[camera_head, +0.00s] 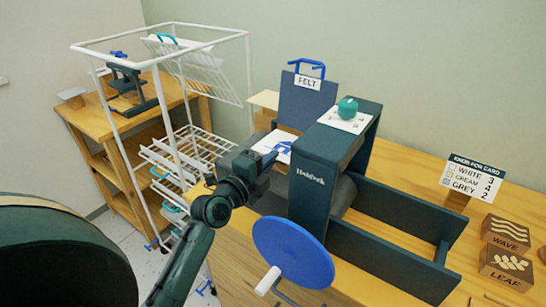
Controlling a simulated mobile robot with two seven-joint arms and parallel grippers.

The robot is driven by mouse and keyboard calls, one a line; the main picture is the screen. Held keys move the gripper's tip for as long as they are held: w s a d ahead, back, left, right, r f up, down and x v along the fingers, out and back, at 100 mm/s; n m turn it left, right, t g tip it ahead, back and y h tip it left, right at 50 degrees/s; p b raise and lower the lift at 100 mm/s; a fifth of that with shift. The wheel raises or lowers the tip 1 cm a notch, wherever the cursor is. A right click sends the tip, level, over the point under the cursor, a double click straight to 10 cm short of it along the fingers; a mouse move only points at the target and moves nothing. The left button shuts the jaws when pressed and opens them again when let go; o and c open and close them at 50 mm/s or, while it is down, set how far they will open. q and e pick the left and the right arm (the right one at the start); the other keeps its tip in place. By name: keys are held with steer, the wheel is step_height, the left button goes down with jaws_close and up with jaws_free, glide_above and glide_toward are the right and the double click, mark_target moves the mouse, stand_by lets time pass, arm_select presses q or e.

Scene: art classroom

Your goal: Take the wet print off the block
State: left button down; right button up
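A white sheet with a blue printed shape, the print (277,145), lies at the press bed's far left end, behind the roller housing. I cannot make out a block beneath it. My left gripper (268,160) reaches in from the left, its tip at the print's near edge. Its fingers are dark and partly hidden, so I cannot tell whether they are open or touch the sheet. My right gripper is not in view. The dark green press (318,190) stands right of my gripper, with a blue hand wheel (293,253) in front.
A dark felt (303,103) with a blue handle stands upright behind the print. A white wire drying rack (180,160) stands left, beside a wooden shelf unit (130,120). Two carved blocks, WAVE (507,233) and LEAF (505,266), and a knob card (472,183) are right.

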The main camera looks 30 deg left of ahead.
arm_select(q)
steer(key=shift+r+p, duration=1.25)
steer(key=shift+r, duration=0.15)
steer(key=shift+f, duration=0.15)
steer(key=shift+s, duration=0.1)
steer(key=s+a+r+p, duration=0.1)
steer(key=s+r+p, duration=0.3)
steer(key=s, duration=0.9)
steer(key=shift+s+r, duration=0.4)
steer(key=shift+r, duration=0.1)
